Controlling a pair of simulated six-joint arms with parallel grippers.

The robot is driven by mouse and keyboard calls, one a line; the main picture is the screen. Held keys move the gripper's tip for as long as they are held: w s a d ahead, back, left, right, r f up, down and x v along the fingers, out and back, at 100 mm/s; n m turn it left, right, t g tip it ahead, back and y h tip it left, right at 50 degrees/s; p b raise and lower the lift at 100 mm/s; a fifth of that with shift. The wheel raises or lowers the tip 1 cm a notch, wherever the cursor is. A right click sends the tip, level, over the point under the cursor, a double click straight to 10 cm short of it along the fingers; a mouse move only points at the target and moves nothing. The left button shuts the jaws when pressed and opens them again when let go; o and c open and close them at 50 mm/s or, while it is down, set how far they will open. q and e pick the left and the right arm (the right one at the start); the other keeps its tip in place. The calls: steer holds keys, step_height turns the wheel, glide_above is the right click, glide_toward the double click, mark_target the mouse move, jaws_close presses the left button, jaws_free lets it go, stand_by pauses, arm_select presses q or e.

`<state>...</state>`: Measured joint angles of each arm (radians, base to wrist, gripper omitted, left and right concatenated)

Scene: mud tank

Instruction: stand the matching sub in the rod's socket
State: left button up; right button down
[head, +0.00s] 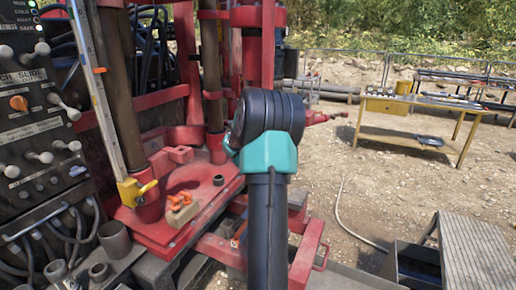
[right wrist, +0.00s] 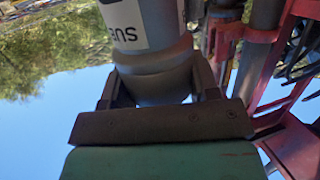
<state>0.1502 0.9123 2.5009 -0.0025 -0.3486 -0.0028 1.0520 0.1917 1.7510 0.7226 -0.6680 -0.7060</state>
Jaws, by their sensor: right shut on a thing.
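In the right wrist view my right gripper (right wrist: 157,84) is shut on a grey cylindrical sub (right wrist: 158,60) with a white label reading "SUB" or similar; the wrist camera is tipped, with sky at the bottom. The sub's far end is cut off. In the head view my black and teal right arm (head: 267,155) stands in front of the rig and hides its gripper and the sub. Two brown rods (head: 119,85) (head: 211,75) stand in the red rig. I cannot tell which holds the socket, and no open socket is clear. My left gripper is not in view.
A red rig deck (head: 180,228) carries a block with orange pieces (head: 182,208). Several grey cylinders (head: 114,240) stand at the lower left, below a control panel (head: 35,120). A yellow table (head: 420,107) stands on the gravel at the back right. Open ground lies between.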

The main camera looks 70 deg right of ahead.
steer(key=shift+f, duration=0.45)
stand_by(1.0)
steer(key=shift+c, duration=1.4)
jaws_free()
steer(key=shift+f, duration=0.2)
steer(key=v, duration=1.7)
steer(key=shift+a, duration=0.2)
steer(key=shift+r, duration=0.1)
